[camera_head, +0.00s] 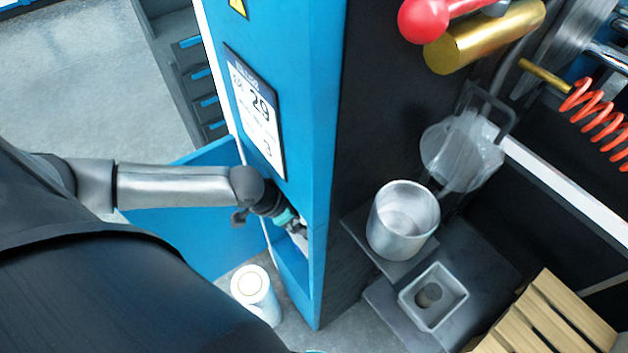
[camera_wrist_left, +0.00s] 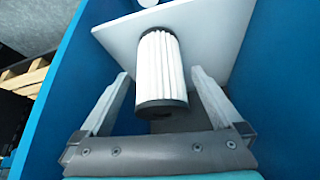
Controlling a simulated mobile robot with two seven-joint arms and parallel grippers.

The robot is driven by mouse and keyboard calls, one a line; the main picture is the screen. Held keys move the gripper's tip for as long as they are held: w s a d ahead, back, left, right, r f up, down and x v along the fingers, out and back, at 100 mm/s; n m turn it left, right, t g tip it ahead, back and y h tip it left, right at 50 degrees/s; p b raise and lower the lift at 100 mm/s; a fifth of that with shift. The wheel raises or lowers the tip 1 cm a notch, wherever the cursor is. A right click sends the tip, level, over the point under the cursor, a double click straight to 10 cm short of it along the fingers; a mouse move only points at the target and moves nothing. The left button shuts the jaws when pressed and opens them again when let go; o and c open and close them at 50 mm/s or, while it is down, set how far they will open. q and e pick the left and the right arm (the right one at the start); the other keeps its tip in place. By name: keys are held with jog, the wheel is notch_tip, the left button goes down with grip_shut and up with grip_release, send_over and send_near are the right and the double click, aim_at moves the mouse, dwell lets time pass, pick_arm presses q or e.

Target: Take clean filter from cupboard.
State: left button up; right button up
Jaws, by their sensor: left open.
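In the left wrist view a clean filter (camera_wrist_left: 161,68), white and pleated with black end caps, stands on a white shelf (camera_wrist_left: 215,45) inside the blue cupboard (camera_wrist_left: 268,110). My left gripper (camera_wrist_left: 158,82) is open, with one finger on each side of the filter and gaps visible between. In the head view the cupboard (camera_head: 295,60) stands in the middle with its blue door (camera_head: 190,235) swung open. My left gripper (camera_head: 292,222) reaches into the opening, its fingertips mostly hidden by the cupboard. The right gripper does not show.
A white cylinder (camera_head: 254,290) stands on the floor beside the cupboard. Right of the cupboard are a metal pot (camera_head: 403,220), a square tray (camera_head: 433,297) and a wooden pallet (camera_head: 550,320). The cupboard walls closely flank my left gripper.

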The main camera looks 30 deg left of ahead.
pick_arm(q)
jog(key=shift+b+x, duration=0.35)
jog(key=shift+x, duration=2)
jog(key=shift+s, duration=0.15)
jog(key=shift+c, duration=0.4)
jog(key=c, duration=1.2)
jog(key=shift+o, duration=0.2)
jog(key=shift+s+a+r, duration=0.1)
